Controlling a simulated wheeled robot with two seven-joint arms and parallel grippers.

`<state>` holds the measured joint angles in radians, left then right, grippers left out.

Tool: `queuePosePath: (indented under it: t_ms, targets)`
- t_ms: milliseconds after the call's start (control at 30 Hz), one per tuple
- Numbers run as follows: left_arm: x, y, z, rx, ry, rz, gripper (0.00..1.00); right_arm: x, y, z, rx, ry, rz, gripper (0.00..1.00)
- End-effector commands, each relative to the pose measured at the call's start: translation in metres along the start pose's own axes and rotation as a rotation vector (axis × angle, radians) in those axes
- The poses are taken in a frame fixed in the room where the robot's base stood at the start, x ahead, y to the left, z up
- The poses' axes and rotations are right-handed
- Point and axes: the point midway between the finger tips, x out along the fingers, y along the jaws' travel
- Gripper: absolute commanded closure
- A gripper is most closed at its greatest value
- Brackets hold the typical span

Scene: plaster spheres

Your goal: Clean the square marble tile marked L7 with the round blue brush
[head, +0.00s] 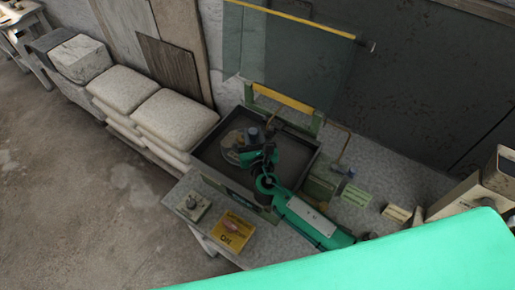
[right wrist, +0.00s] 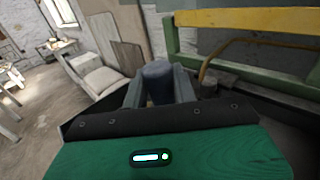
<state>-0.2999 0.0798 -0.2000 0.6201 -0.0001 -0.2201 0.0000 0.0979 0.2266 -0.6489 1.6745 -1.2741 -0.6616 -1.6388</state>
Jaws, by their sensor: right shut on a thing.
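My right gripper (head: 262,148) reaches into a dark, shallow tray (head: 207,150) on the bench. It is shut on a dark blue-grey round piece (head: 252,134), which looks like the handle of the blue brush. In the right wrist view this handle (right wrist: 157,70) stands between the two fingers (right wrist: 160,88). A pale, roundish slab (head: 231,143) lies in the tray beside and partly under the gripper. I cannot read a mark on it, nor tell whether it is the L7 tile or whether the brush touches it. My left gripper is not in view.
A glass panel with a yellow bar (head: 296,18) rises behind the tray. A yellow box (head: 232,232) and a small plate with a knob (head: 188,203) stand at the bench front. Labels (head: 356,195) lie to the right. Stacked pale sacks (head: 176,118) stand left.

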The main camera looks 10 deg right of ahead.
Motion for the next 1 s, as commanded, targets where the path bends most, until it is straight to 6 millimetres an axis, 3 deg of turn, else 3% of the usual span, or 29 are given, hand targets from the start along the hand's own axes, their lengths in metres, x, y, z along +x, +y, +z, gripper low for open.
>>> queuePosePath:
  t_ms: [1000]
  targets:
    - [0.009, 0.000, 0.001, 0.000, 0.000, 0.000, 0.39, 0.000, 0.000, -0.013, 0.000, 0.000, 0.000, 0.95]
